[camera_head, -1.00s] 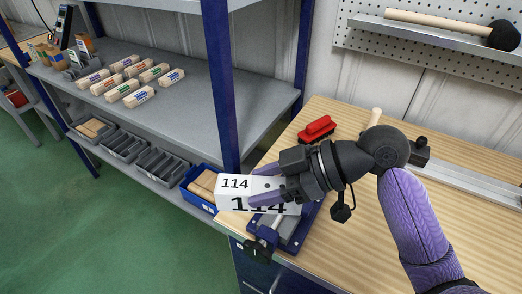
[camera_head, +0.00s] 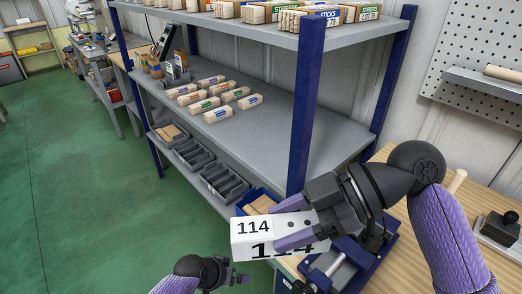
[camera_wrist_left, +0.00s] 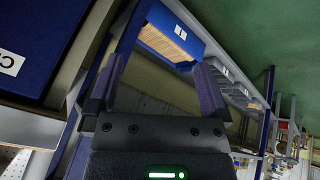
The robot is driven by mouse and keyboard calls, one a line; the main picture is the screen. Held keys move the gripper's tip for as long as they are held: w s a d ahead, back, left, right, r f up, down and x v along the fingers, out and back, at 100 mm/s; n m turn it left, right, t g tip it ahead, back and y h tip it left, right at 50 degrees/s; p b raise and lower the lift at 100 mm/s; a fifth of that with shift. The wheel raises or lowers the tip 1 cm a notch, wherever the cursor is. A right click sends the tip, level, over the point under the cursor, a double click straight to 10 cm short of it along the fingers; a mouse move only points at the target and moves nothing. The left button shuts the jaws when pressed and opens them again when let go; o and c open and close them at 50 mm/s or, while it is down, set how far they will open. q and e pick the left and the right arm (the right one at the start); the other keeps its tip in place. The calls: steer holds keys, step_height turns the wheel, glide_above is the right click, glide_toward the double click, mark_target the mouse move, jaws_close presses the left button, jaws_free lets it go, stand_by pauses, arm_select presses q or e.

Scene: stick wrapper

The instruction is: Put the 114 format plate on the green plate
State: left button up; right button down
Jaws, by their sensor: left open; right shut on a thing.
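The 114 format plate (camera_head: 243,240) is a white block with black "114" printed on two faces. My right gripper (camera_head: 281,226) is shut on it, one finger on each side, and holds it near the table's left edge, in front of the shelf unit. My left gripper (camera_head: 242,279) is low in the head view, over the green floor, apart from the plate. In the left wrist view its two fingers (camera_wrist_left: 160,82) are spread with nothing between them. I do not make out a green plate in either view.
A blue vise-like fixture (camera_head: 345,265) stands on the wooden table (camera_head: 408,270) below my right gripper. A blue bin (camera_head: 243,203) and grey bins (camera_head: 222,181) sit on the low shelf. Stick bundles (camera_head: 203,105) lie on the middle shelf. The floor at left is clear.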

arm_select(q)
steer(key=w+d+r+m+h, duration=0.1)
steer(key=w+d+r, duration=0.2)
steer(key=r, duration=0.3)
steer(key=w+d+r+m+h, duration=0.1)
steer(key=w+d+r, duration=0.15)
steer(key=r, duration=0.45)
step_height(320, 180, up, 32)
steer(key=m+g+y, duration=0.4)
steer(key=m+y, duration=0.2)
steer(key=m, duration=0.7)
glide_above(260, 225)
step_height(260, 225, down, 12)
steer(key=shift+r, duration=0.15)
